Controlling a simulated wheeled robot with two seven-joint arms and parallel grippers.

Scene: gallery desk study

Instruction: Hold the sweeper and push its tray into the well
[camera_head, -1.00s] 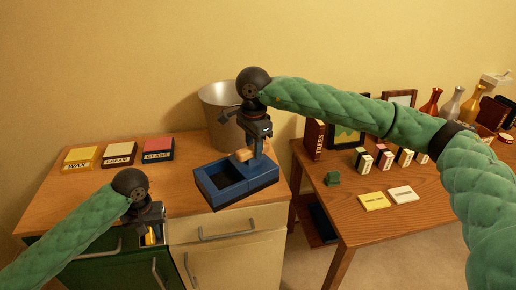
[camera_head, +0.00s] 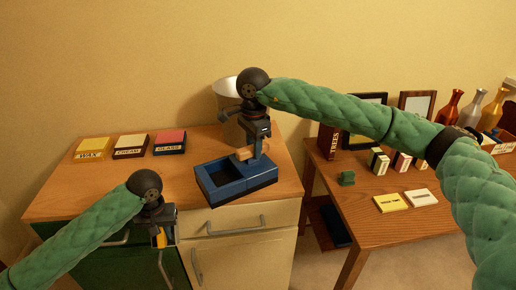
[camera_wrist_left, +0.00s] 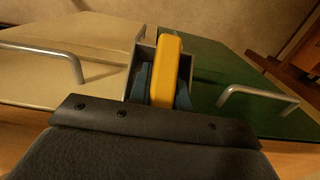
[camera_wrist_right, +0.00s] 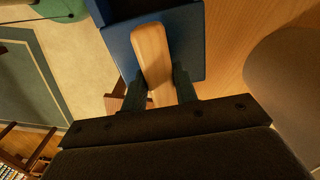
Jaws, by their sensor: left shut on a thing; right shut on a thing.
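The sweeper (camera_head: 262,181) is a blue box with a wooden grip (camera_head: 243,154) at its back and an open well (camera_head: 222,176) at its left. It appears over the desk's front part; I cannot tell whether it touches the top. My right gripper (camera_head: 251,152) is shut on the wooden grip, which the right wrist view shows between the fingers (camera_wrist_right: 155,85). My left gripper (camera_head: 160,234) is shut on a yellow handle (camera_wrist_left: 166,70) of a small grey tray (camera_wrist_left: 144,56). The tray is apart from the sweeper, left of and lower than it, in front of the cabinet doors.
The desk (camera_head: 75,203) carries yellow, cream and red-topped boxes (camera_head: 131,146) and a metal bin (camera_head: 228,92). Its cabinet fronts have metal handles (camera_head: 236,229). A second table (camera_head: 375,235) at right holds cards, blocks, frames and vases. Bare desk top lies left of the sweeper.

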